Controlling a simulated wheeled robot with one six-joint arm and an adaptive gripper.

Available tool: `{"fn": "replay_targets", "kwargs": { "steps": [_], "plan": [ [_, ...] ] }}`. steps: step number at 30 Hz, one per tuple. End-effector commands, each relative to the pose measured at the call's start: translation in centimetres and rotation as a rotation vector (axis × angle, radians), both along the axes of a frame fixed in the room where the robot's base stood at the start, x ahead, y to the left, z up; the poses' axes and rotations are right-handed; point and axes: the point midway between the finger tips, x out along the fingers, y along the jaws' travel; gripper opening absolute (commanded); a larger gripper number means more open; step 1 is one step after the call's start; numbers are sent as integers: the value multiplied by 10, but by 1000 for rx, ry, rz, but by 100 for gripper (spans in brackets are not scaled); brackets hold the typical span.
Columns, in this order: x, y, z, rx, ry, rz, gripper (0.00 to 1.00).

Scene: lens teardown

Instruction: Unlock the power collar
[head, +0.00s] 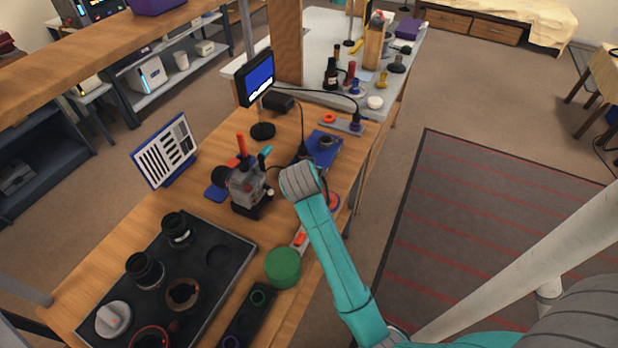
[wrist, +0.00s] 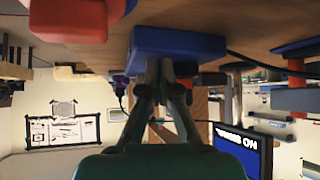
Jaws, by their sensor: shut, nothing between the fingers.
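I cannot tell for sure which part is the power collar. In the wrist view, a blue block (wrist: 180,43) sits on the wooden bench, right at the tips of my gripper (wrist: 166,66). The fingers are together with nothing between them; whether they touch the block is unclear. In the head view, my teal arm's wrist hides the fingers. A blue plate (head: 322,150) with a dark round part on it lies beyond my wrist. Behind it, a grey strip (head: 343,125) carries a red ring (head: 329,118) and a blue plug-like part (head: 357,118).
A grey fixture with a red lever (head: 247,185) stands left of my wrist. A green cylinder (head: 283,268) and a dark tray (head: 225,280) with lens parts are nearer. A screen on a stand (head: 256,78) is behind; it shows in the wrist view (wrist: 243,150).

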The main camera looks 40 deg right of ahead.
Motion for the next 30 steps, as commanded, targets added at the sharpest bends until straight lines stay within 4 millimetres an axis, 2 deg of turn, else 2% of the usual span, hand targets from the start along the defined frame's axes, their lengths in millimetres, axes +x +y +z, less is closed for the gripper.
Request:
{"fn": "replay_targets", "kwargs": {
  "steps": [14,30],
  "plan": [
    [0,-2,0,1,1,7,0],
    [-3,-8,-1,0,1,100,0]
  ]
}}
